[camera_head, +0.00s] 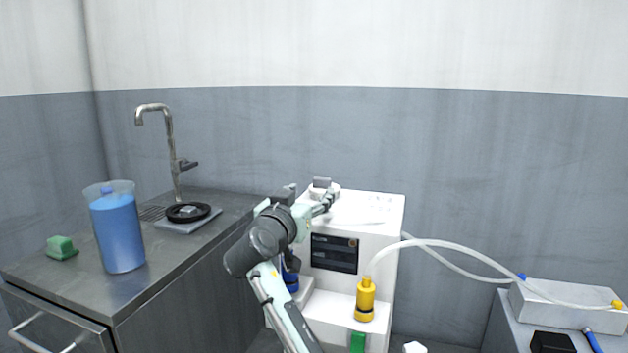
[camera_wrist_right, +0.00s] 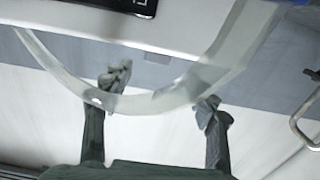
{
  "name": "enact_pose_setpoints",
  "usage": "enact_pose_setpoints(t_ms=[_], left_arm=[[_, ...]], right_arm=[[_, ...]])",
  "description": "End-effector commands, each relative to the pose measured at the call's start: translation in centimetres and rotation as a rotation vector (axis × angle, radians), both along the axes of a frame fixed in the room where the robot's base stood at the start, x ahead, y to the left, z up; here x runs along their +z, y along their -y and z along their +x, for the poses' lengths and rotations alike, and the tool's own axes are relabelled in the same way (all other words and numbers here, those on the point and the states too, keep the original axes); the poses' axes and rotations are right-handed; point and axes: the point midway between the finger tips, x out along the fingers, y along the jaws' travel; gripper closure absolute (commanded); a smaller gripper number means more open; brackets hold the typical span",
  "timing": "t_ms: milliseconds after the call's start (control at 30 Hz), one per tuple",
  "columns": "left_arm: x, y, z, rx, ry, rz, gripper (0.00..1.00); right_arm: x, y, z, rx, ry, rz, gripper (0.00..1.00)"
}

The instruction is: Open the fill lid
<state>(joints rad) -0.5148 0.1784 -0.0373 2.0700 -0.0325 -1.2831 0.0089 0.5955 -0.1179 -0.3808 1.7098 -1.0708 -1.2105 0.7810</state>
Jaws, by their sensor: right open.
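The white machine (camera_head: 378,222) stands in the middle of the head view, with a dark display on its front. On its top is a round white lid (camera_head: 331,188) with a grey tab; it looks closed and is partly hidden by my right gripper. My right gripper (camera_head: 312,197) is at the machine's top front edge, close to the lid. In the right wrist view its two fingers (camera_wrist_right: 163,97) are spread apart. A pale curved band crosses between or behind them; I cannot tell what it is or whether anything is touched. My left gripper is not in view.
A yellow bottle (camera_head: 366,297) stands at the machine's front, with a white hose (camera_head: 465,250) arching right toward a grey box (camera_head: 565,305). The counter (camera_head: 165,262) at left holds a blue-filled jug (camera_head: 118,235), a green sponge (camera_head: 61,247) and a black disc (camera_head: 188,212). A tap (camera_head: 168,130) rises behind.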

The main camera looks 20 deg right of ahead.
Motion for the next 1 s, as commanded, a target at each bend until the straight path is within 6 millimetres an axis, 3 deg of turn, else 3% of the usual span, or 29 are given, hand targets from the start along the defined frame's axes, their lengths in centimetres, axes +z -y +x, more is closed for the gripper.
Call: enact_pose_setpoints(t_ms=[433,833,1000], left_arm=[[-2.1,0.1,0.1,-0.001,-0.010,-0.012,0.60],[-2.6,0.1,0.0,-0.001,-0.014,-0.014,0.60],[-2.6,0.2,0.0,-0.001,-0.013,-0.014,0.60]], right_arm=[[0.1,3.7,5.4,-0.003,-0.002,-0.002,0.41],[-0.1,4.2,6.1,-0.001,-0.001,0.001,0.41],[-0.1,4.2,6.1,-0.001,-0.001,0.000,0.62]])
